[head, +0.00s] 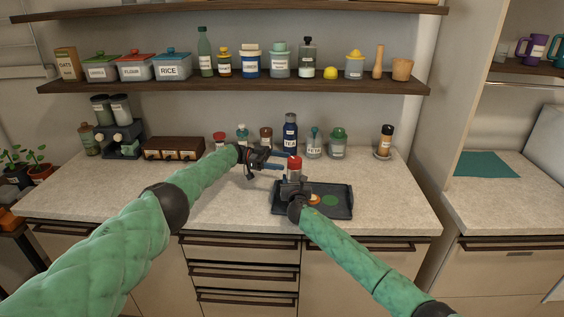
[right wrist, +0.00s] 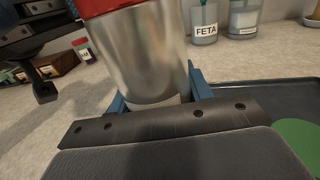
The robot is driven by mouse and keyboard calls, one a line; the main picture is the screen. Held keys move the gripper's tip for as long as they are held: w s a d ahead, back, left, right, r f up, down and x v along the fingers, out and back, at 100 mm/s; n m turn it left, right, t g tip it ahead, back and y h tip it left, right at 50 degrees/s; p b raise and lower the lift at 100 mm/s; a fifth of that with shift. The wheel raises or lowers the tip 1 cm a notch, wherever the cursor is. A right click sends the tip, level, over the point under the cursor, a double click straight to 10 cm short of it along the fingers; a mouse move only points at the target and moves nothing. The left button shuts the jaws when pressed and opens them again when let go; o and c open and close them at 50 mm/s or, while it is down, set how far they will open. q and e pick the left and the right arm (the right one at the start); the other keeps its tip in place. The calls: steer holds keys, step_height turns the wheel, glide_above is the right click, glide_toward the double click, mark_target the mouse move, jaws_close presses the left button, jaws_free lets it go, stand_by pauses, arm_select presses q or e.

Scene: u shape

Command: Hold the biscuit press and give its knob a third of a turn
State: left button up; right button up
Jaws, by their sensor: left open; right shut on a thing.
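The biscuit press is a metal cylinder (right wrist: 145,55) with a red knob (head: 294,163) on top. It stands upright over the left part of the dark tray (head: 342,210). My right gripper (head: 294,185) is shut on the metal body, with a blue finger on each side in the right wrist view (right wrist: 158,92). My left gripper (head: 281,160) is open and level with the red knob, just to its left. The head view does not show clearly whether its fingers touch the knob. The press's lower end is hidden behind my right gripper.
The tray holds a green disc (head: 330,200) and an orange piece (head: 314,200). Several jars and bottles, including a FETA jar (right wrist: 204,22), line the back of the counter. A brown drawer box (head: 174,148) stands at the left. Counter on both sides of the tray is clear.

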mark_target(300, 161)
arm_select(q)
steer(key=shift+f, duration=0.1)
steer(key=s+m+t, duration=0.1)
steer(key=m+t, duration=0.1)
steer(key=m, duration=0.5)
steer(key=s+m+t, duration=0.1)
steer(key=m+t, duration=0.2)
steer(key=m, duration=0.5)
steer(key=s+a+f+m+t, duration=0.1)
steer(key=m+t, duration=0.2)
steer(key=m, duration=0.4)
steer(key=shift+s+a+m+y, duration=0.1)
steer(key=shift+s+m+y, duration=0.1)
steer(key=shift+m+y, duration=0.1)
steer(key=shift+s+a+r+m+t, duration=0.1)
steer(key=shift+s+a+m+t, duration=0.1)
steer(key=shift+m+t, duration=0.3)
steer(key=shift+s+a+r+m+t, duration=0.1)
steer(key=shift+s+a+m+t, duration=0.15)
steer(key=shift+m, duration=0.45)
steer(key=w+d+m, duration=0.1)
steer(key=d, duration=0.2)
steer(key=w+d+m+t, duration=0.1)
steer(key=d, duration=0.2)
steer(key=w+d+m+t, duration=0.1)
steer(key=w+d, duration=0.1)
steer(key=d, duration=0.1)
steer(key=shift+d+r+m+y, duration=0.3)
steer(key=shift+r, duration=0.1)
